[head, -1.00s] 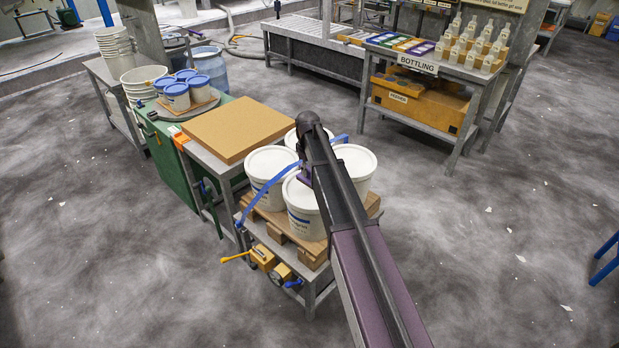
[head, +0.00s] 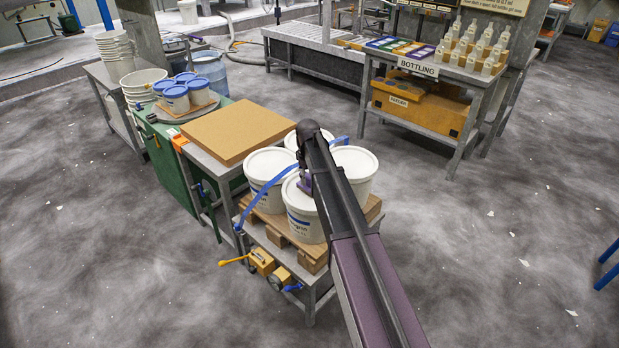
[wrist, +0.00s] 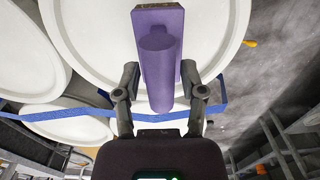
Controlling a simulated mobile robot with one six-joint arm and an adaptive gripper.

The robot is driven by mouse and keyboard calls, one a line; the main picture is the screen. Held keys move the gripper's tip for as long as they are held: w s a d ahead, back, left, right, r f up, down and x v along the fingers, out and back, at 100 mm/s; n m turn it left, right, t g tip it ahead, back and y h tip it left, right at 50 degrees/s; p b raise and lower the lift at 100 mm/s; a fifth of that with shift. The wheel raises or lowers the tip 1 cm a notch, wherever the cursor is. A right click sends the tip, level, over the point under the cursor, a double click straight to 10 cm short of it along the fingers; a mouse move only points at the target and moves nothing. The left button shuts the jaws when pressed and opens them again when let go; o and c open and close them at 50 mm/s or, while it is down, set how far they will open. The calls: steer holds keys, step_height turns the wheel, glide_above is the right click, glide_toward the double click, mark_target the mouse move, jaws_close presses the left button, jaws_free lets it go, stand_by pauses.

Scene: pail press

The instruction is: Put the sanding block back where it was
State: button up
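The purple sanding block (wrist: 158,62) is between the two dark fingers of my gripper (wrist: 160,80) in the wrist view, with the fingers against its narrow handle. In the head view a small purple part of the block (head: 305,182) shows beside the end of my arm, over the front white pail (head: 304,218). The pail's white lid (wrist: 90,40) fills much of the wrist view behind the block. I cannot tell whether the block touches the lid. My arm hides most of my gripper in the head view.
Several white pails stand on a wooden pallet (head: 313,262), with a blue strap (head: 262,197) around them. A cardboard-coloured slab (head: 240,132) lies on the bench behind left. The bottling table (head: 417,68) is at the back right. Open floor lies to the right.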

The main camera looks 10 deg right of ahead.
mark_target(308, 174)
steer(key=shift+r, duration=0.1)
stand_by(0.4)
step_height(308, 174, up, 12)
steer(key=p, duration=1.2)
stand_by(0.7)
steer(key=s+m, duration=0.7)
steer(key=s, duration=2.2)
steer(key=shift+s+d, duration=0.25)
steer(key=shift+d, duration=0.05)
